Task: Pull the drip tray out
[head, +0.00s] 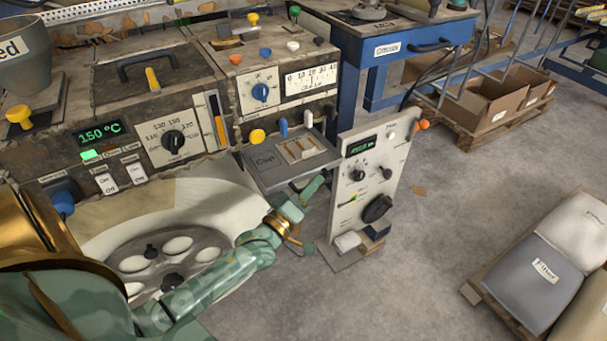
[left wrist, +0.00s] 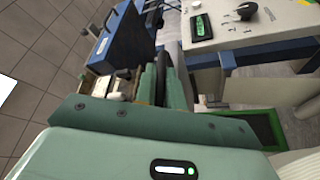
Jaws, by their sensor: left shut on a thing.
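A grey tray-like slab marked "Cup" (head: 264,161) juts from the front of the worn machine in the head view, with a pale slotted insert on top. I take it to be the drip tray. My left gripper (head: 308,190) is at its front edge, just below the rim. In the left wrist view the green fingers (left wrist: 157,84) are closed around a dark part that I take to be the tray's handle. The fingers cover most of the grip. The tray's side with pale pieces (left wrist: 105,86) shows beside them. My right gripper is not in view.
A white control panel (head: 371,170) with knobs stands close to the right of the tray. A blue workbench (head: 400,55) is behind it. Sacks (head: 548,262) lie on a pallet at the lower right. The grey floor between is open.

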